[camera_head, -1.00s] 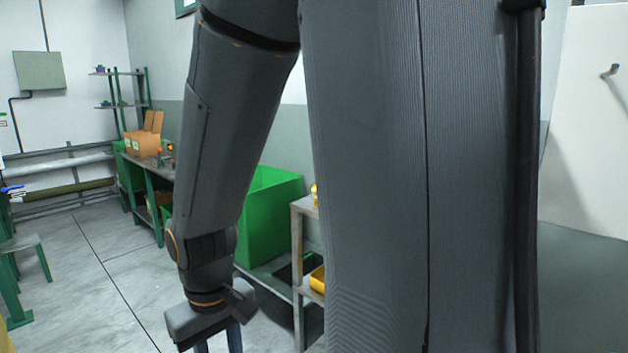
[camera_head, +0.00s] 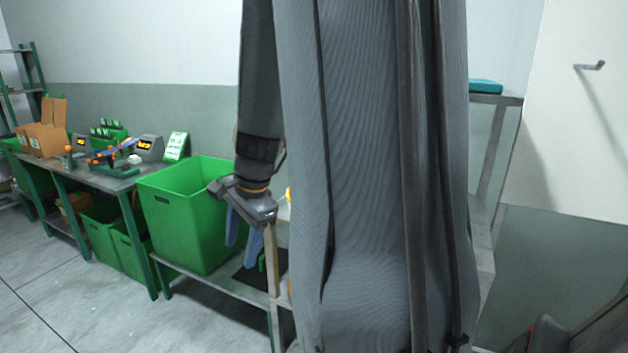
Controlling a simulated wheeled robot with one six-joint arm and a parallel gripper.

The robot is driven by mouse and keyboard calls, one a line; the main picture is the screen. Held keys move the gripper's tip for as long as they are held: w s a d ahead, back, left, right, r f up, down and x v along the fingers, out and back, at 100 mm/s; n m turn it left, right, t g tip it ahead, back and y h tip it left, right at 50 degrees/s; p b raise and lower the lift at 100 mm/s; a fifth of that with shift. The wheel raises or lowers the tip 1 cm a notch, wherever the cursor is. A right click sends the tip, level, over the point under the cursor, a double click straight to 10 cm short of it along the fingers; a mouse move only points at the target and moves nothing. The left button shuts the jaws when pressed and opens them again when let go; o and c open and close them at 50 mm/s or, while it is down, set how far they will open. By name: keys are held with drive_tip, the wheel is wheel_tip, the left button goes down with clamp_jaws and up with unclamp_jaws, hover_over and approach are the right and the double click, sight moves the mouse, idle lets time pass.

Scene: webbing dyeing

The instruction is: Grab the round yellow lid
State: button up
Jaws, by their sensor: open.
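I cannot make out a round yellow lid for certain. A small yellow thing (camera_head: 289,196) shows only as a sliver at the edge of my column, above the grey side table; its shape is hidden. My gripper (camera_head: 243,243) hangs down with its two blue fingers apart, empty. In the picture it is just left of and below the yellow sliver, in front of the large green bin's right side. My arm and column hide much of the middle of the view.
A large green bin (camera_head: 188,222) stands on a low shelf beside the grey side table (camera_head: 272,262). A workbench (camera_head: 100,178) with a cardboard box (camera_head: 42,138) and devices is at left. A turquoise item (camera_head: 486,86) lies on a rack at right. Floor at lower left is clear.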

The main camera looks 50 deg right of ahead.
drive_tip(key=s+d+r+m+t+h+p, duration=0.1)
drive_tip(key=d+r+m+p, duration=0.1)
drive_tip(key=d+r+m, duration=0.5)
drive_tip(key=d+r+m+t+p, duration=0.25)
drive_tip(key=d+m, duration=0.35)
drive_tip(key=d, duration=0.4)
drive_tip(key=s+d+r+m+h+p, duration=0.1)
drive_tip(key=d+r+m, duration=0.45)
drive_tip(key=d, duration=0.25)
drive_tip(key=p+x, duration=0.1)
drive_tip(key=x, duration=0.7)
drive_tip(key=shift+s+a+f+p, duration=0.1)
drive_tip(key=shift+s+p, duration=0.15)
drive_tip(key=shift+p, duration=0.1)
drive_tip(key=shift+c, duration=0.3)
clamp_jaws()
